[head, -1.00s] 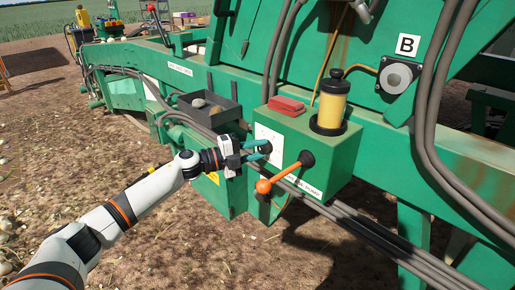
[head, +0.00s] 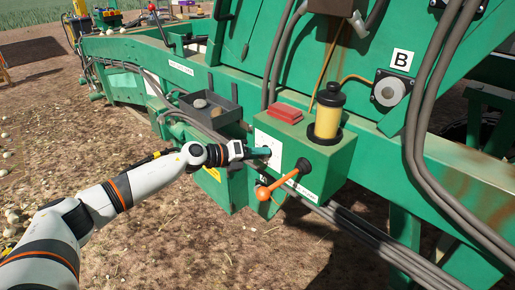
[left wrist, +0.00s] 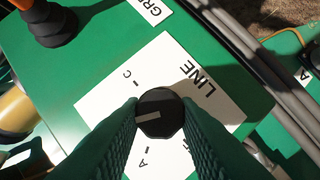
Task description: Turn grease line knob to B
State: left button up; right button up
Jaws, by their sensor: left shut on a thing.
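The grease line knob (left wrist: 165,103) is round and black with a pale pointer bar, on a white label plate (left wrist: 108,108). The plate reads LINE, with C and A beside tick marks; no B is visible on it. The pointer bar lies nearly level across the picture, its left end between the C and A marks. My left gripper (left wrist: 160,116) is shut on the knob, one finger on each side. In the head view, my left gripper (head: 262,153) reaches the plate (head: 267,139) on the green pump box. My right gripper is not in view.
A yellow reservoir (head: 328,115) and red block (head: 285,113) top the box. A tray (head: 218,112) stands left. A separate B sign (head: 401,60) is on the frame. Hoses run below.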

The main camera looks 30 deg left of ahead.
pick_arm(q)
jog(key=shift+f+m, duration=0.1)
jog(key=shift+m, duration=0.2)
dwell(0.4)
jog(key=o, duration=1)
jog(key=shift+s, duration=0.1)
jog(key=shift+b+v, duration=2.55)
jog(key=shift+v, duration=3.35)
